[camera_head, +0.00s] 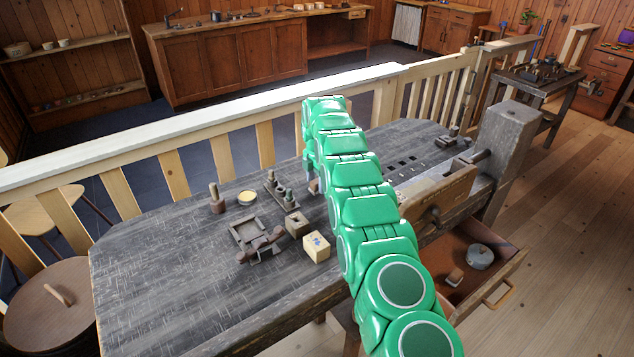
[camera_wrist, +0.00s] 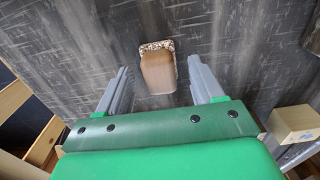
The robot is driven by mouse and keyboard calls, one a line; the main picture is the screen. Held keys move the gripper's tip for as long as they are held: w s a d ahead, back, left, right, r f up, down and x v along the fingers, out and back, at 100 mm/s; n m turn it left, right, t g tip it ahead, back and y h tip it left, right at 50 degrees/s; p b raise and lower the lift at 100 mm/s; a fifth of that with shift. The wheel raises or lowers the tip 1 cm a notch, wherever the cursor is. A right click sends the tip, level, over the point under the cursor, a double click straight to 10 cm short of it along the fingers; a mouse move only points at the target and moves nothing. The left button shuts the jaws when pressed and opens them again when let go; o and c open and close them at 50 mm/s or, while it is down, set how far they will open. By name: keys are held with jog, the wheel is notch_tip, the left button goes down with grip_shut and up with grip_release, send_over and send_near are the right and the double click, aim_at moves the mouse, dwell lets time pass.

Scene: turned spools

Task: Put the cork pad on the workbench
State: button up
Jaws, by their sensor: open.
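A brown wooden block with a speckled, cork-like layer along its far end, which I take for the cork pad (camera_wrist: 158,68), shows in the wrist view on the dark workbench top. My gripper (camera_wrist: 162,72) is open, with one grey finger on each side of the block and a visible gap to both. In the head view, a small brown piece of it (camera_head: 314,187) shows beside my green arm, which hides much of that spot. The workbench (camera_head: 150,280) has a dark, worn, scratched top.
Left of my arm stand a pale box (camera_head: 316,247), a small wooden block (camera_head: 297,224), a dark clamp-like tool (camera_head: 262,246), a peg on a base (camera_head: 216,200) and a round tin (camera_head: 247,198). An open drawer (camera_head: 505,262) juts out at right. The bench's left part is clear.

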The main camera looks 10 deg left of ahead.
aim_at(317, 181)
notch_tip(317, 181, up, 7)
jog(key=shift+f, duration=0.15)
jog(key=shift+r, duration=0.25)
jog(key=shift+d+r, duration=0.2)
jog(key=shift+r, duration=0.05)
jog(key=s+d+r+m+g, duration=0.1)
jog(key=s+d+r+m, duration=1.3)
jog(key=s+d+r, duration=0.6)
jog(key=s+d+m, duration=0.3)
jog(key=s+d, duration=0.1)
jog(key=s, duration=0.6)
jog(key=s+d+m, duration=0.3)
jog(key=s+d, duration=0.1)
jog(key=s, duration=0.6)
jog(key=s+d+f+m, duration=0.2)
jog(key=s+m, duration=0.1)
jog(key=s, duration=0.8)
jog(key=s+d+f+m, duration=0.2)
jog(key=s+f+m, duration=0.1)
jog(key=s, duration=0.7)
jog(key=shift+s+f+m+g, duration=0.35)
jog(key=shift+s+m+g, duration=0.05)
jog(key=shift+m, duration=0.2)
